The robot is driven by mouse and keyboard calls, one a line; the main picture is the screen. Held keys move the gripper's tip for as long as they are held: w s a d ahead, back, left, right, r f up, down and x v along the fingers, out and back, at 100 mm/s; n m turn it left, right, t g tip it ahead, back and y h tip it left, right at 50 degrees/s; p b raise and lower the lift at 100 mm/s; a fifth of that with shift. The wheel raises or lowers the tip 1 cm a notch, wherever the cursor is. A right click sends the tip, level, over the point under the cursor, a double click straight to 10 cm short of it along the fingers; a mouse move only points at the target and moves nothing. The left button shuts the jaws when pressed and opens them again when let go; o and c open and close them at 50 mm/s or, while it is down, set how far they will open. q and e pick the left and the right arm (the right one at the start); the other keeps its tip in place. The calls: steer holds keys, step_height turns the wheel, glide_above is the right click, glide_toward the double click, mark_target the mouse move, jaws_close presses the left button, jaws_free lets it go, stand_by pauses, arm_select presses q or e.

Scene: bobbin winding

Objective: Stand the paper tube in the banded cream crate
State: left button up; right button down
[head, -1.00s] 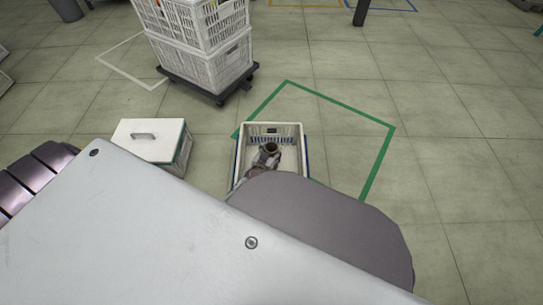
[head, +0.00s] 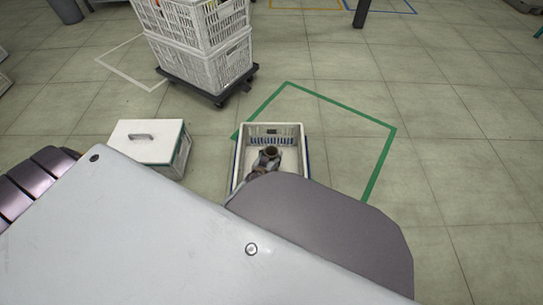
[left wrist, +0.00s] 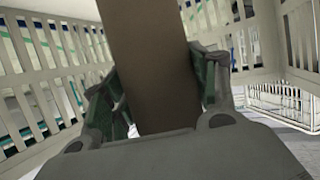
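The cream crate (head: 239,150) with blue bands on its sides stands on the floor in the middle of the head view. My left gripper (head: 267,160) is inside the crate's outline, partly hidden by my arm. The brown paper tube (left wrist: 155,70) runs up between its green-padded fingers (left wrist: 158,95) in the left wrist view, and they appear closed on it. The tube's dark round top (head: 270,150) shows in the head view. Slatted crate walls surround the tube in the wrist view. The tube's lower end is hidden. My right gripper is not in view.
A white lidded box (head: 146,146) stands left of the crate. Stacked white baskets (head: 205,60) stand on a dark dolly behind it. A green floor outline (head: 340,106) lies behind and right of the crate. The floor to the right is clear.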

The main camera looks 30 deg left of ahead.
arm_select(q)
steer(key=o, duration=0.5)
steer(key=shift+r, duration=0.15)
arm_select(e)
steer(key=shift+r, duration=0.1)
arm_select(q)
steer(key=shift+p+v, duration=1.8)
steer(key=shift+v, duration=1.95)
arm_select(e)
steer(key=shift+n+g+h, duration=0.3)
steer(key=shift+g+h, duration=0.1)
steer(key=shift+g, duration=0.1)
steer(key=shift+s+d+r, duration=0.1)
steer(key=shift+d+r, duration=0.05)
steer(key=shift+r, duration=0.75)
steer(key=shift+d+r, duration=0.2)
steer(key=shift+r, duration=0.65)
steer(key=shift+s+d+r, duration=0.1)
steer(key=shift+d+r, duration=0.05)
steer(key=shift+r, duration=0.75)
arm_select(q)
steer(key=shift+d, duration=0.1)
